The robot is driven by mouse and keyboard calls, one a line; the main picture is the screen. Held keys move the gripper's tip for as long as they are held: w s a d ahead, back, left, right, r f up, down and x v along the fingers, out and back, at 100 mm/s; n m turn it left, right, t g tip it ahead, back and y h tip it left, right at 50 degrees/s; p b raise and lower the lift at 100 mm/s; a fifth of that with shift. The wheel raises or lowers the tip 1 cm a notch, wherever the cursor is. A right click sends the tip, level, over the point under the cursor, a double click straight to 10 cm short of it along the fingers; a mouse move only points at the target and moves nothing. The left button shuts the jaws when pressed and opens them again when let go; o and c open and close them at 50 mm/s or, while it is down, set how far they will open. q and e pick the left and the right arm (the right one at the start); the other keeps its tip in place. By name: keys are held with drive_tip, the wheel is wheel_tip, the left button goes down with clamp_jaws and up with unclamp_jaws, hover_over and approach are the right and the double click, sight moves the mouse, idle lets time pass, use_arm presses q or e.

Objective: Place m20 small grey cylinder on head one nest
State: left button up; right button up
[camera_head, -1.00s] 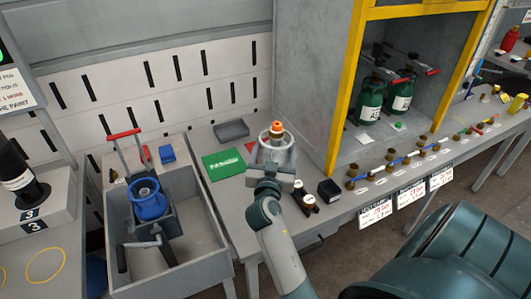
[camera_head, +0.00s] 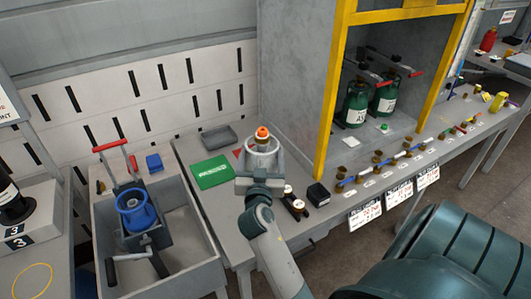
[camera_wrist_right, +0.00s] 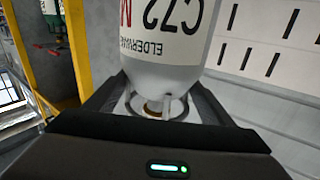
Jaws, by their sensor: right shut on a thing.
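My right gripper (camera_head: 260,176) is shut on a light grey cylinder with an orange top (camera_head: 262,136), held upright above the bench, left of the yellow-framed cabinet. In the right wrist view the grey cylinder (camera_wrist_right: 165,45) fills the space between the jaws. Its lettering appears upside down, with "C72", "M" and part of "ELDERWA" readable. My left gripper is not in view. I cannot tell which spot is the head one nest.
The yellow-framed cabinet (camera_head: 331,80) has a post close to the right of the held cylinder. A green mat (camera_head: 212,172), a grey tray (camera_head: 218,136), dark-bodied small items (camera_head: 294,203) and a black box (camera_head: 318,194) lie nearby.

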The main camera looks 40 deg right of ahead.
use_arm(q)
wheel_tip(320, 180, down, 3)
drive_tip(key=b, duration=0.2)
drive_tip(key=shift+b, duration=0.4)
use_arm(e)
drive_tip(key=s+a+n+t+y, duration=0.2)
drive_tip(key=s+a+n+y, duration=0.2)
drive_tip(key=a, duration=0.9)
drive_tip(key=s+a+n+t+y, duration=0.3)
drive_tip(key=s+a+y, duration=0.4)
drive_tip(key=a, duration=0.5)
drive_tip(key=shift+s+a+n+y, duration=0.2)
drive_tip(key=shift+a+n+y, duration=0.15)
drive_tip(key=shift+n+y, duration=0.5)
drive_tip(key=shift+r, duration=0.1)
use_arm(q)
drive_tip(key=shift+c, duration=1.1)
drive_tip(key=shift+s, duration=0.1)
use_arm(e)
drive_tip(key=shift+d, duration=0.15)
